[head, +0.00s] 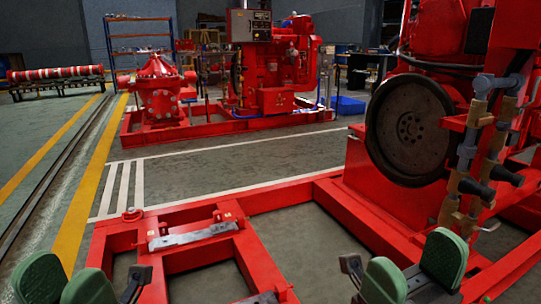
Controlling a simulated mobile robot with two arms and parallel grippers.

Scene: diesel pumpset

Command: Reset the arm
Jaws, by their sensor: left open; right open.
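My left gripper (66,284) is at the bottom left corner. Its two green finger pads stand apart with nothing seen between them. My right gripper (414,270) is at the bottom right, in front of the red base frame, with its green pads apart and empty. Only the finger ends of both grippers show; the lower parts are cut off by the picture's edge. Neither gripper is seen holding anything.
A red base frame (178,220) spans the foreground. A red engine with a dark round flywheel (409,130) stands at right, beside brass and grey fittings (480,150). Another red pumpset (273,80) stands behind. Open floor (190,165) lies between, with yellow lines at left.

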